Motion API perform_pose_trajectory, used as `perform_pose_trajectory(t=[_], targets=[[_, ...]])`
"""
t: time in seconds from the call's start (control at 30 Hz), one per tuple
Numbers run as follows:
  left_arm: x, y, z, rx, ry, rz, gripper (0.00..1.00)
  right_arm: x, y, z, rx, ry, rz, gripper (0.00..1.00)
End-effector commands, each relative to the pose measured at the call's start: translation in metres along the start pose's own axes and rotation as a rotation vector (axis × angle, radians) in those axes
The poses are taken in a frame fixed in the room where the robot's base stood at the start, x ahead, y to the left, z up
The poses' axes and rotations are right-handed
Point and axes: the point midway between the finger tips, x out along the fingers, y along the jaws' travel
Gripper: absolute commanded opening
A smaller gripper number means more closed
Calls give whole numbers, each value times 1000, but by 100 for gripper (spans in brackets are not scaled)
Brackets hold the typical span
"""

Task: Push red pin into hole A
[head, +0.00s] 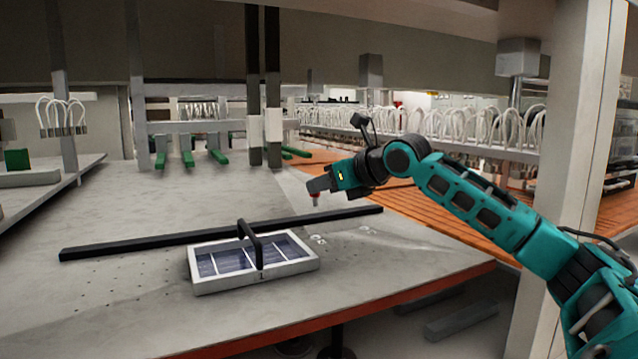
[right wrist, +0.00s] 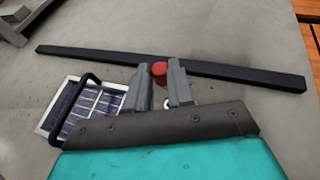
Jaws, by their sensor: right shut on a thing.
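The red pin (head: 315,196) hangs below the fingertips of my right gripper (head: 318,186), held above the grey table. In the right wrist view, the red top of the pin (right wrist: 159,70) shows between the two grey fingers of my right gripper (right wrist: 162,80), which is shut on it. Small pale marks (head: 318,240) lie on the table below the pin, right of the tray. I cannot read any letter there or tell which is hole A. My left gripper is not in view.
A white divided tray (head: 252,281) with a black handle (head: 251,238) stands near the table's front edge. A long black bar (head: 150,244) lies behind it; it also shows in the right wrist view (right wrist: 240,76). The table's left part (head: 110,290) is mostly clear.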

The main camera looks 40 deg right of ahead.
Motion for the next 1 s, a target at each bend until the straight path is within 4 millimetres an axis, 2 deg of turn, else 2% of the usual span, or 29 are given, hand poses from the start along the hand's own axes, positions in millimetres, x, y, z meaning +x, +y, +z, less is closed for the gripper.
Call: perform_pose_trajectory(t=[0.33,0.8,1.0], targets=[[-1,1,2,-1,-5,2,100,-4,0,2,-1,-5,0,0],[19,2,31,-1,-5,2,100,14,0,-38,0,-4,1,0],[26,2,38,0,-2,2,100,19,0,-51,0,-3,1,0]])
